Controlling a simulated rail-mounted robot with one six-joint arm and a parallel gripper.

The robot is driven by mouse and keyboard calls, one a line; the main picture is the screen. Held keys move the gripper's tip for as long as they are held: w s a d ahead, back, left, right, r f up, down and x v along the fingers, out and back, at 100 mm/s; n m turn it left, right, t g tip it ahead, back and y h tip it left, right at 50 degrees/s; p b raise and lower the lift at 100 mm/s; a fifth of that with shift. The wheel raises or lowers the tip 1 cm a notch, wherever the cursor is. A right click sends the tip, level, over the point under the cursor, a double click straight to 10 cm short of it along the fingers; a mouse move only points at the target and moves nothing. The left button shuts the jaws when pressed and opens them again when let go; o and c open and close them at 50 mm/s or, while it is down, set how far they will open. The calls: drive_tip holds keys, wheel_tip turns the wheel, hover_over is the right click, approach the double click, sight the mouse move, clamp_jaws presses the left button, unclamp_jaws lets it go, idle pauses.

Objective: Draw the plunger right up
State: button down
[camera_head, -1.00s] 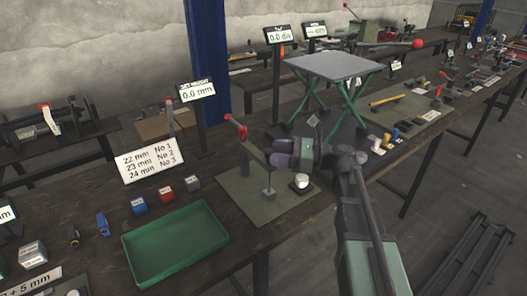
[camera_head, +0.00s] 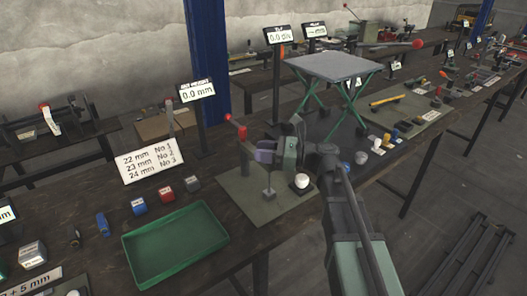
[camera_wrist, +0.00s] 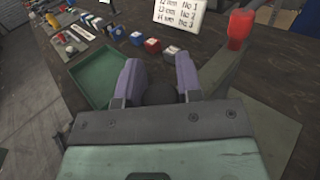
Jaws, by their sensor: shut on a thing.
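The press stands on a grey-green mat (camera_head: 238,192), with a red-topped lever (camera_head: 242,131) that also shows in the wrist view (camera_wrist: 240,28). My gripper (camera_head: 265,152) has purple fingers and is at the press head, right of the red part. It is shut on the dark top of the plunger (camera_head: 268,178), whose stem and small foot show below the fingers. In the wrist view my gripper (camera_wrist: 155,92) has a dark thing between its fingers; its details are hard to make out. The height display (camera_head: 197,90) reads 0.0 mm.
A white round piece (camera_head: 301,181) sits on the mat close to my gripper. A green tray (camera_head: 175,245) lies front left, with red, blue and grey blocks (camera_head: 166,194) behind it. A number card (camera_head: 151,162) stands behind them. A raised grey table (camera_head: 332,66) stands behind right.

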wheel_tip(320, 180, up, 7)
drive_tip(key=p, duration=0.6)
drive_tip(key=shift+f+p, duration=0.15)
drive_tip(key=shift+p, duration=0.25)
drive_tip(key=c, duration=0.8)
unclamp_jaws()
drive_tip(key=v, duration=1.1)
